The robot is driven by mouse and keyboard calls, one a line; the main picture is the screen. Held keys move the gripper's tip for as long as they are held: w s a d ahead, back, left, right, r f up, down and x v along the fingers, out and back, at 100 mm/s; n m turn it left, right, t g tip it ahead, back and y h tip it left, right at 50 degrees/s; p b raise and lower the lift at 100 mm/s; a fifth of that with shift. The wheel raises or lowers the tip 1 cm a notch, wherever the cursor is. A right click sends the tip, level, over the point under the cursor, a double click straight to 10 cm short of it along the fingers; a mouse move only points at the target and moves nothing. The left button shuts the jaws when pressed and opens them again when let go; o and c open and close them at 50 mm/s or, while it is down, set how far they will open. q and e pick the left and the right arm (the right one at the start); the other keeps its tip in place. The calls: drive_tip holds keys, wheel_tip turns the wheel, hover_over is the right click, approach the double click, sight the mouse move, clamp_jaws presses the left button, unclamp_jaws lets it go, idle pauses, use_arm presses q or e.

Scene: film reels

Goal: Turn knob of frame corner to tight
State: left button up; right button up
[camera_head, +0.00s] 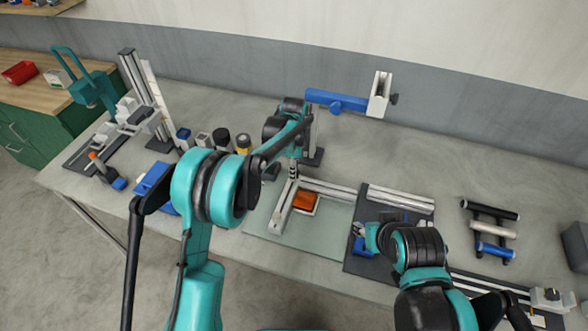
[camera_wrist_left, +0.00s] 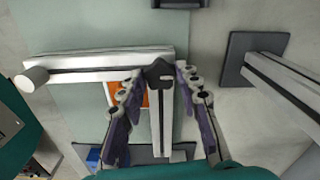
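The frame corner is an L of light metal bars, with one bar (camera_head: 335,191) running right and one bar (camera_head: 281,212) running toward me. In the left wrist view its long bar (camera_wrist_left: 85,66) meets the other bar at a black lobed knob (camera_wrist_left: 158,73). My left gripper (camera_head: 292,176) is over the corner. In the left wrist view its fingers (camera_wrist_left: 159,72) stand apart on either side of the knob; firm contact cannot be made out. My right gripper (camera_head: 358,230) is above the dark mat, its fingers small and partly hidden by its arm.
The frame lies on a pale green mat (camera_head: 259,222) with an orange piece (camera_head: 306,202) inside the L. Behind stands a post with a blue arm (camera_head: 335,99). Several rollers (camera_head: 490,230) lie at the right. Jars (camera_head: 243,143) stand at the left.

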use_arm(q)
drive_tip(key=o, duration=0.4)
drive_tip(key=shift+r, duration=0.15)
wheel_tip(320, 180, up, 12)
drive_tip(key=shift+f, duration=0.1)
idle(0.5)
